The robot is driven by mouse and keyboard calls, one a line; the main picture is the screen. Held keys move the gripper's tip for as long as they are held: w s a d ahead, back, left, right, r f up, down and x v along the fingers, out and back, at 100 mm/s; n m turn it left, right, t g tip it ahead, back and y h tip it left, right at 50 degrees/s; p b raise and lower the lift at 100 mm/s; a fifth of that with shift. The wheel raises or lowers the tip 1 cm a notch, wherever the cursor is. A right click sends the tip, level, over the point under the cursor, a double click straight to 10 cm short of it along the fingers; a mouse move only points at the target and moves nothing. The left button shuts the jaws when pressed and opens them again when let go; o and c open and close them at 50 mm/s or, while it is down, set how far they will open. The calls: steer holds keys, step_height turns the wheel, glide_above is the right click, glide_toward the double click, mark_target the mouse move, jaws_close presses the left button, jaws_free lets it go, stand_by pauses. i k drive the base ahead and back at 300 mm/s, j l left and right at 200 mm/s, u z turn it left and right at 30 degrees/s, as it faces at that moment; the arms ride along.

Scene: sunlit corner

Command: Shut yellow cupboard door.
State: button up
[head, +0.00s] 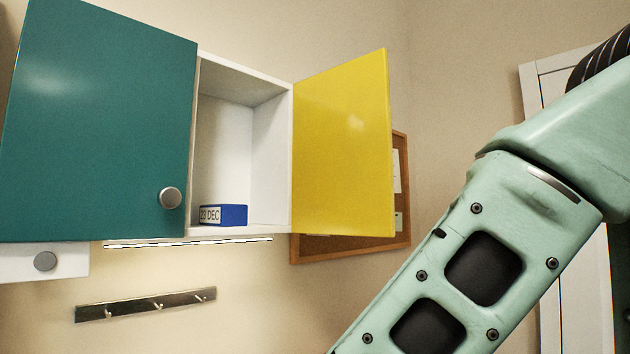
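The yellow cupboard door (342,150) stands wide open, hinged on the right side of the white wall cupboard (271,146). Its face is plain, and no knob shows on the side in view. The teal door (97,130) to the left is at the cupboard's front and has a round grey knob (171,198) near its lower right corner. My arm reaches across the right of the view, apart from the yellow door in the picture. My gripper is outside the view.
A blue date block (233,215) sits inside the open compartment. A cork board (330,249) hangs on the wall behind the yellow door. A hook rail (146,304) is below the cupboard. A white door (548,83) is at the right.

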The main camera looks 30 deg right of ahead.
mark_target(343, 168)
steer(key=l+u, duration=0.15)
steer(key=u, duration=0.2)
steer(key=l+u, duration=0.1)
steer(key=u, duration=0.25)
steer(key=k+l+u, duration=0.15)
steer(key=l, duration=0.3)
steer(key=k+l+u, duration=0.15)
steer(key=l, duration=0.25)
steer(key=k+l+u, duration=0.2)
steer(key=l, duration=0.2)
steer(key=k+l+u, duration=0.15)
steer(key=k+l, duration=0.15)
steer(key=l, duration=0.2)
steer(key=k+l, duration=0.1)
steer(key=l, duration=0.25)
steer(key=k+l, duration=0.15)
steer(key=l, duration=0.2)
steer(key=k+l, duration=0.1)
steer(key=l, duration=0.25)
